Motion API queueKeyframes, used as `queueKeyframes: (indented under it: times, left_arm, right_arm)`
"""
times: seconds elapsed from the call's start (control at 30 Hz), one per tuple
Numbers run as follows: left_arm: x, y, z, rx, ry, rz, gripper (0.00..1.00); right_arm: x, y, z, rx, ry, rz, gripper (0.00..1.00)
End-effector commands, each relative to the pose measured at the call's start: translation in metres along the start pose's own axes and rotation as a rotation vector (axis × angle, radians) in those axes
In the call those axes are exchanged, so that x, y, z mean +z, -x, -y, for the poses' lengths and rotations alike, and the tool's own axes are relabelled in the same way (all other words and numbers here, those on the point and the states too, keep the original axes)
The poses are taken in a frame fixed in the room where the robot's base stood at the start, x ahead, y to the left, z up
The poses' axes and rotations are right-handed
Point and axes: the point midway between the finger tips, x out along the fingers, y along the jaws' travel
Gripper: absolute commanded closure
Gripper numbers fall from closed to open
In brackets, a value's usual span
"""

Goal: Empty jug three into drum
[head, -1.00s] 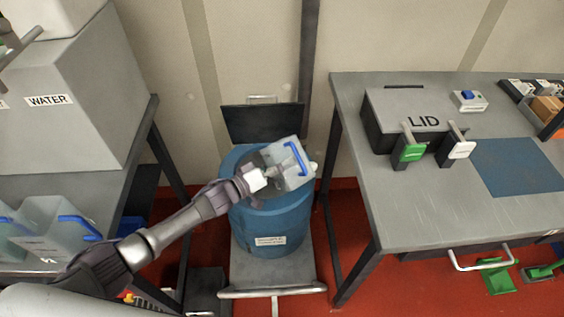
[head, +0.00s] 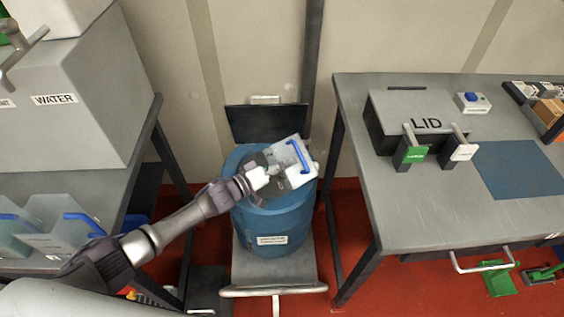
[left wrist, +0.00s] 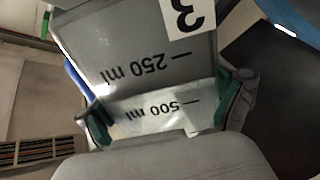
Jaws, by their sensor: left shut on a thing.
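Jug three (head: 291,163), a pale translucent jug with a blue handle, is tilted over the blue drum (head: 272,222) in the head view. My left gripper (head: 268,172) is shut on the jug. In the left wrist view, jug three (left wrist: 140,55) shows a "3" label and marks for 250 ml and 500 ml, upside down, between the fingers of my left gripper (left wrist: 168,112). The drum's opening is partly hidden by the jug and gripper. I cannot make out any liquid flowing. My right gripper is not in view.
The drum stands on a grey platform (head: 273,272) with a handle, between two tables. More jugs (head: 58,222) with blue handles stand on the left table near a WATER tank (head: 70,100). The right table holds a LID box (head: 420,110) and a blue mat (head: 517,168).

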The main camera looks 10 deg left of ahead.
Motion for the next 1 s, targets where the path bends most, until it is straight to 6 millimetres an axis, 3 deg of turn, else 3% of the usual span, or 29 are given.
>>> queueKeyframes:
  times: [0.23,1.0]
  left_arm:
    - [-0.0071,-0.0007,-0.0062,0.004,0.065,-0.002,0.62]
    - [-0.0066,-0.0007,-0.0058,0.004,0.076,-0.003,0.62]
  right_arm:
    - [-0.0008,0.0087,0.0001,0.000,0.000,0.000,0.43]
    - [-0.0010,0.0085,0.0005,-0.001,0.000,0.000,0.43]
